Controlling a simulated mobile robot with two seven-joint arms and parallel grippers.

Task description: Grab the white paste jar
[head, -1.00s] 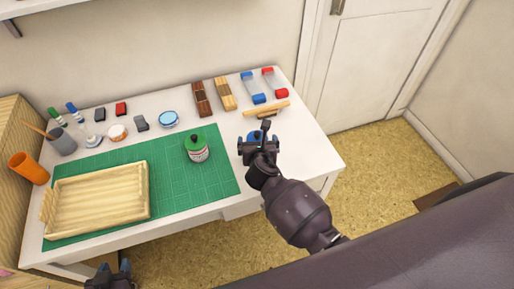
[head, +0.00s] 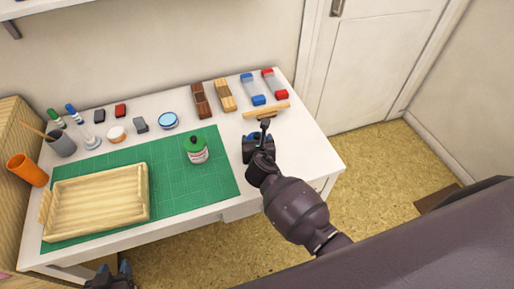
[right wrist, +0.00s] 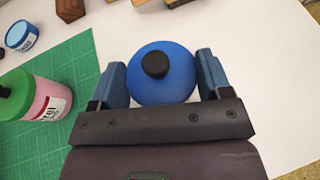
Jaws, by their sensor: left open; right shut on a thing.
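My right gripper (head: 258,146) is at the right part of the desk, shut on a round blue-lidded container with a black knob (right wrist: 162,78). In the right wrist view its two blue fingers press on either side of the lid. The container's body is hidden, and I cannot tell if it touches the desk. A small white jar with a pale tan top (head: 117,134) and a round blue-and-white jar (head: 168,120) stand at the back of the desk; which one is the paste jar I cannot tell. My left gripper (head: 110,274) is open and empty in front of the desk.
A green-lidded bottle (head: 196,150) stands on the green mat (head: 215,185), left of my right gripper. A wooden tray (head: 98,200) lies on the mat. The desk's right corner is clear.

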